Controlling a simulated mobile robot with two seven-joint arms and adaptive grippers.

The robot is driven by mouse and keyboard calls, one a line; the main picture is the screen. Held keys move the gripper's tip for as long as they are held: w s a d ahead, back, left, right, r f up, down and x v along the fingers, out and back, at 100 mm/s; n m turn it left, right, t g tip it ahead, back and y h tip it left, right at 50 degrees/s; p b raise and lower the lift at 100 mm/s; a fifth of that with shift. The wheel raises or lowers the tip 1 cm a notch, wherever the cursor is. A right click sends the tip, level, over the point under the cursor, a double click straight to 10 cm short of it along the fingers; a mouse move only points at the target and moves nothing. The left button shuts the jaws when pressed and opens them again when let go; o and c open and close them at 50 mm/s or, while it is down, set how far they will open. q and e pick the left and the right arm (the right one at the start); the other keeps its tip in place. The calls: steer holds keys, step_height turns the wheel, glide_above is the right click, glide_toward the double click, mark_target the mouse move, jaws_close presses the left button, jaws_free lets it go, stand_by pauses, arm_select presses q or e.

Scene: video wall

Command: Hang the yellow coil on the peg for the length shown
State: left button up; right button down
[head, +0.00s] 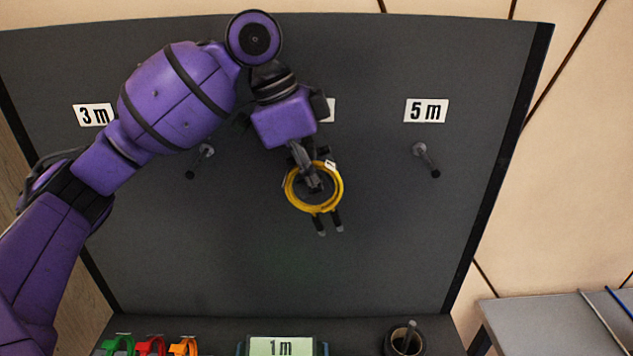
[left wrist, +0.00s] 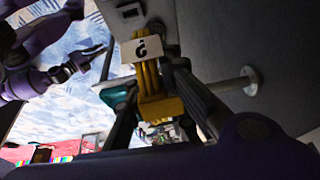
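The yellow coil (head: 289,198) is in front of the dark board, with dark cable ends below. My left gripper (head: 311,178) is at its upper part. In the left wrist view the coil (left wrist: 149,82) is between the left fingers (left wrist: 158,112), which appear shut on it; a white tag with a digit is on it. A peg (left wrist: 232,83) stands out from the board beside the fingers. I cannot tell whether the coil is around it. The left peg (head: 198,162) and right peg (head: 427,161) are bare. A screen (head: 281,347) reads "1 m". A purple arm, seemingly my right one, shows in the left wrist view; its gripper state is unclear.
The board (head: 370,260) carries a "3 m" label (head: 93,115) and a "5 m" label (head: 426,111); the middle label (head: 331,110) is mostly hidden. Green, red and orange items (head: 150,345) and a dark cup (head: 403,342) stand below. A grey table (head: 545,325) is at right.

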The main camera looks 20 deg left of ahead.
arm_select(q)
steer(key=o, duration=0.5)
steer(key=shift+w+a+f, duration=0.25)
steer(key=shift+w+f, duration=0.3)
steer(key=shift+w, duration=0.05)
steer(key=shift+w+a+f, duration=0.25)
steer(key=shift+w+f, duration=0.3)
steer(key=shift+o, duration=0.9)
steer(key=shift+w, duration=0.15)
steer(key=shift+s+r, duration=0.25)
steer(key=shift+r, duration=0.1)
arm_select(e)
steer(key=shift+w+a+f, duration=0.1)
steer(key=shift+w+f, duration=0.1)
steer(key=shift+w, duration=0.1)
